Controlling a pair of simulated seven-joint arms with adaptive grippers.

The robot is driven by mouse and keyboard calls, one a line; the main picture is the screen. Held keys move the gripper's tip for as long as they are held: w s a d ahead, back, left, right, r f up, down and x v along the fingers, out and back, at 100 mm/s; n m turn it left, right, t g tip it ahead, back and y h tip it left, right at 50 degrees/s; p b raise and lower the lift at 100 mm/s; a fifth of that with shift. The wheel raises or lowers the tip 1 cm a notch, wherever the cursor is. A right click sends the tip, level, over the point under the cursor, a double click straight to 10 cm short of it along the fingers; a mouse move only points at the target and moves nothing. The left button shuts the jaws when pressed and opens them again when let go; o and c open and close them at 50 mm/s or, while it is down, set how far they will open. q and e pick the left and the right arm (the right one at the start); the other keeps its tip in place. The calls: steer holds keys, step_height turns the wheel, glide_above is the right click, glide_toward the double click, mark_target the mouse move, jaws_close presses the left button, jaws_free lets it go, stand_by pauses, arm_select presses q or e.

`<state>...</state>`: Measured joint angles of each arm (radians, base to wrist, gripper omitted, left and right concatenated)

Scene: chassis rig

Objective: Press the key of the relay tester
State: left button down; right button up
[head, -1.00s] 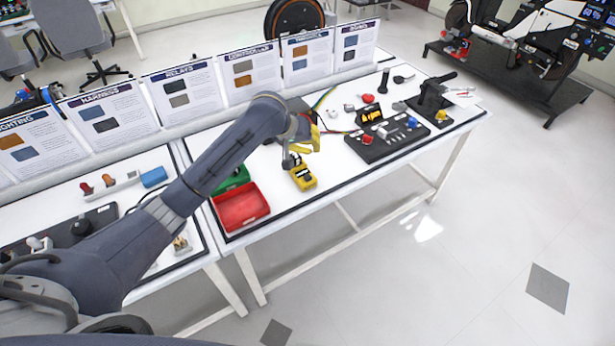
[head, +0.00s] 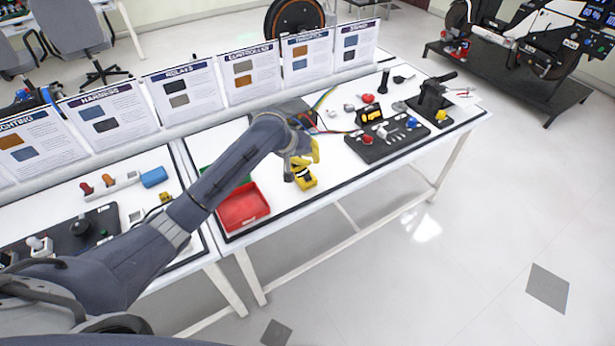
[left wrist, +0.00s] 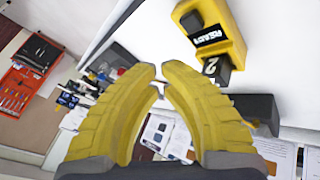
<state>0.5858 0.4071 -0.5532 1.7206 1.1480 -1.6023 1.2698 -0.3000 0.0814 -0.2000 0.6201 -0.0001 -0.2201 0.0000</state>
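The relay tester, a yellow box (head: 306,183), stands on the white table right of the red bin, partly hidden by my left gripper (head: 313,152). In the left wrist view the tester (left wrist: 234,42) is at the upper right. It has a raised black square (left wrist: 191,22), a dark display (left wrist: 210,38) with white lettering, and a black block (left wrist: 217,68) marked 2. My left gripper's yellow fingers (left wrist: 158,82) are brought together with only a slit between the tips, holding nothing. They appear beside the tester, apart from the black square. My right gripper is out of view.
A red bin (head: 243,208) stands left of the tester, with a green bin (head: 211,174) behind it. A black board with parts (head: 384,143) lies to the right. Upright sign cards (head: 252,72) line the table's back. Wires (head: 322,100) lie behind the gripper.

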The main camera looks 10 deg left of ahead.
arm_select(q)
steer(key=shift+f, duration=1.95)
steer(key=shift+f, duration=0.9)
stand_by(1.1)
steer(key=shift+r, duration=0.9)
steer(key=shift+r, duration=2.5)
steer(key=shift+f, duration=0.1)
